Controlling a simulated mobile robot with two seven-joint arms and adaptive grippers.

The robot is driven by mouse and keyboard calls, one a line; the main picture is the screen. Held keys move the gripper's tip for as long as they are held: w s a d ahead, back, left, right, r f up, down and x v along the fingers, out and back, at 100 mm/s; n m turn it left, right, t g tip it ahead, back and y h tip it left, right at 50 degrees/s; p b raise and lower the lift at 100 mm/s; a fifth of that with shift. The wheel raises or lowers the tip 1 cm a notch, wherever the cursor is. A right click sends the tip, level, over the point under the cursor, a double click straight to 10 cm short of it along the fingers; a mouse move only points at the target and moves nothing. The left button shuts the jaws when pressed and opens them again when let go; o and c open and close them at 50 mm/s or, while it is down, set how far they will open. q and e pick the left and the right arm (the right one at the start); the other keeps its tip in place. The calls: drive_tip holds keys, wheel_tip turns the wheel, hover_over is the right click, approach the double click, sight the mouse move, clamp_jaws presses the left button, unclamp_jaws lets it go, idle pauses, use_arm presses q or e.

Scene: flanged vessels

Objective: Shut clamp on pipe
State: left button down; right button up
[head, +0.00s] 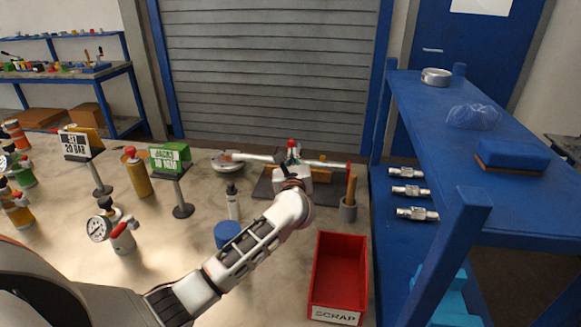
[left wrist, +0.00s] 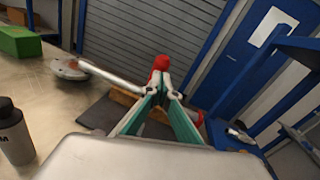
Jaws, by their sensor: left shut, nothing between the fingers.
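A pale pipe (head: 257,157) lies roughly level above a dark mat (head: 263,188), with a round flange at its left end. A clamp with a red tip (head: 291,143) stands at the pipe's middle; the red part also shows in the left wrist view (left wrist: 162,62). My left gripper (head: 292,166) is right in front of the clamp. In the left wrist view its green-padded fingers (left wrist: 160,92) come together just below the red part. The gripper is shut with nothing held. The fingers hide the clamp's body, so I cannot tell whether it is open. My right gripper is not in view.
A red SCRAP bin (head: 340,270) stands at the front right. A wooden-handled tool in a cup (head: 349,205) stands beside the mat. A blue shelf (head: 455,120) rises on the right.

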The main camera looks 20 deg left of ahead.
use_arm(q)
drive_tip(key=w+r, duration=0.2)
drive_tip(key=w, duration=0.1)
drive_tip(key=shift+w+a+b, duration=0.1)
drive_tip(key=shift+a+b, duration=0.3)
drive_tip(key=shift+w, duration=0.15)
drive_tip(key=shift+r, duration=0.1)
idle(0.3)
